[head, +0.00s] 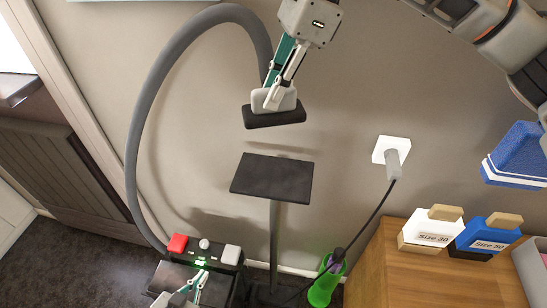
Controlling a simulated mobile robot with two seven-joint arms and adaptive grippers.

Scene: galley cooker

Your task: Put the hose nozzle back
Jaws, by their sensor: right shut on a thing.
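The hose nozzle (275,116) has a flat black foot and a light grey top. It hangs in the air near the wall in the head view, above and apart from a dark flat rest plate (270,178) on a post. My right gripper (275,98) is shut on the nozzle's grey top. A thick grey hose (136,130) arcs from the dark unit (188,255) at lower left up behind my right gripper. My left gripper (192,283) is low over that unit, partly cut off by the bottom edge; its finger opening is unclear.
The unit has a red button (178,243), pale knobs and a lit green light. A wooden cabinet (440,265) at right holds boxes marked Size 30 (430,230) and Size 50 (487,233). A corded plug (393,155) is in the wall. A green container (326,284) stands left of the cabinet.

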